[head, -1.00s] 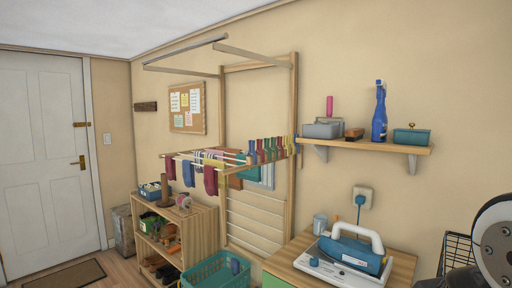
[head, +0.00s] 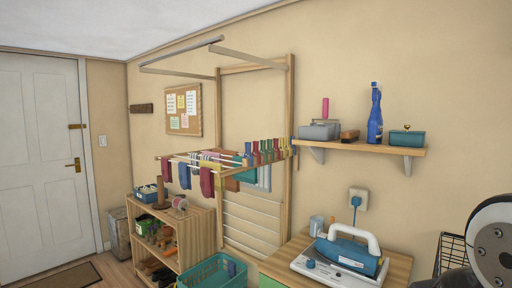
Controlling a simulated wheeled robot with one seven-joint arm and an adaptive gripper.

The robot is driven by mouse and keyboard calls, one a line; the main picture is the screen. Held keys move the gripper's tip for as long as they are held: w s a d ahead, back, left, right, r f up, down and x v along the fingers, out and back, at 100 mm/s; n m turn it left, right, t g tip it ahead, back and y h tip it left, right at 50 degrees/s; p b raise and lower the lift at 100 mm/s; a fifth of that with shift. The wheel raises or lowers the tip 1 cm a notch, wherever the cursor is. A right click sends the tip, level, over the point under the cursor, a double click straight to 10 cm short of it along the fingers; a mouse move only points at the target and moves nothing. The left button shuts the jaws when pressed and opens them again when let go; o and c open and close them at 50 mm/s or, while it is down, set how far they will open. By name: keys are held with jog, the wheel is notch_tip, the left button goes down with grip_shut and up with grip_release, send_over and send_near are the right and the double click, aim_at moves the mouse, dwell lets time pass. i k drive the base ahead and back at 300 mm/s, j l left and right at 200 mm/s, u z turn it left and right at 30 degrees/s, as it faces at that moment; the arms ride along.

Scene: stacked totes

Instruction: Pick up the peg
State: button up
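Several coloured clothes pegs (head: 270,152) stand in a row along the right end of a wall-mounted wooden drying rack (head: 229,167). They look teal, green, red, blue and yellow, small and close together. I cannot tell which one is the peg of the task. Small cloths, including a dark red one (head: 206,181), hang from the rack left of and below the pegs. My gripper is out of view; only part of my own arm shows at the lower right, well apart from the pegs.
A wall shelf (head: 400,150) right of the rack holds a blue spray bottle (head: 375,112) and boxes. Below, an iron (head: 349,252) sits on a wooden cabinet. A teal basket (head: 205,272) and shoe shelf (head: 203,234) stand under the rack. Open floor lies near the door (head: 40,160).

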aim_at(255, 144)
jog(key=i+j+z, duration=0.1)
jog(key=j, duration=0.3)
jog(key=i+j+z, duration=0.1)
jog(key=j, duration=0.3)
jog(key=i+j+z, duration=0.1)
jog(key=j, duration=0.3)
jog(key=i+j+z, duration=0.25)
jog(key=i+j, duration=0.35)
jog(key=i, duration=0.15)
